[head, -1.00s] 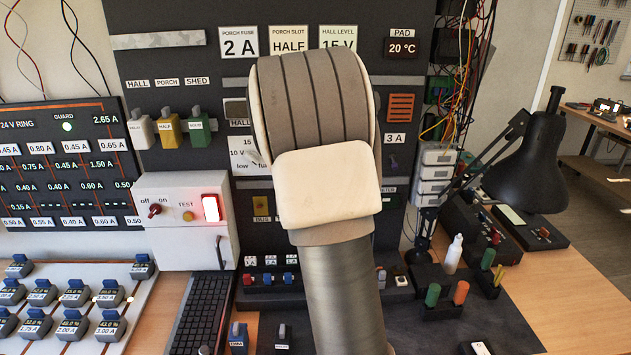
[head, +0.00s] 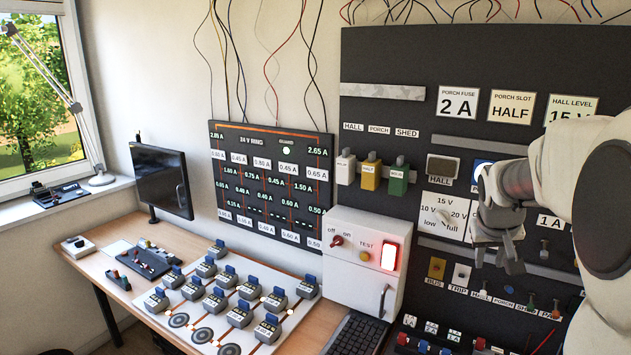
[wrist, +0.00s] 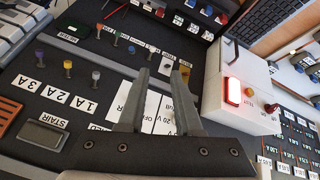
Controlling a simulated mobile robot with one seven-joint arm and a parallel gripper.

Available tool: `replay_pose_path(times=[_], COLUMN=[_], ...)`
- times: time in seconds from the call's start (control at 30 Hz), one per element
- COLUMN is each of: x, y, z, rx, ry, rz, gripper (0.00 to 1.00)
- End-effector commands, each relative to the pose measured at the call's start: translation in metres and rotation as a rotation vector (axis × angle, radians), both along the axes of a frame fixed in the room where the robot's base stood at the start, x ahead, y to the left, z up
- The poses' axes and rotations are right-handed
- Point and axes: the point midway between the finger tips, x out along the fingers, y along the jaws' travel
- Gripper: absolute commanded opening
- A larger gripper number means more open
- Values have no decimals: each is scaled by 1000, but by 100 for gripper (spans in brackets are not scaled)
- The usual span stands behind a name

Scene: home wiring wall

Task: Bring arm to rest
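My gripper (head: 497,255) is at the right of the head view, in front of the dark wiring wall (head: 400,55), with my pale arm behind it. In the wrist view its two grey fingers (wrist: 160,75) stand apart with nothing between them. Beyond them is the white dial card (wrist: 163,108), which also shows in the head view (head: 440,208) beside the gripper. I cannot tell the exact gap between the fingers and the wall. My arm hides the right part of the wall in the head view.
A white switch box (head: 345,260) with a lit red button (head: 389,256) juts out left of the gripper. Several small blocks stand on a white board (head: 195,335) on the desk. A keyboard (head: 357,335) lies below the box. A dark monitor (head: 162,180) stands further left.

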Motion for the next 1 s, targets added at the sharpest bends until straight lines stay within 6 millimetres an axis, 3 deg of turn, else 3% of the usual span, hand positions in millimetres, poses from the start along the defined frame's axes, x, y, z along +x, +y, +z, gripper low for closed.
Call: replay_pose_path(times=[0.03, 0.2, 0.5, 0.7, 0.8, 1.0], x=[-14, -61, -154, -212, -231, -247], y=[18, 72, 153, 190, 200, 208], z=[10, 27, 32, 20, 14, 6], rx=[23, 88, 172, 199, 206, 211], ry=[-10, -21, -22, -14, -10, -3], rz=[16, 74, 187, 256, 278, 297], gripper=[33, 33, 33, 33, 33, 33])
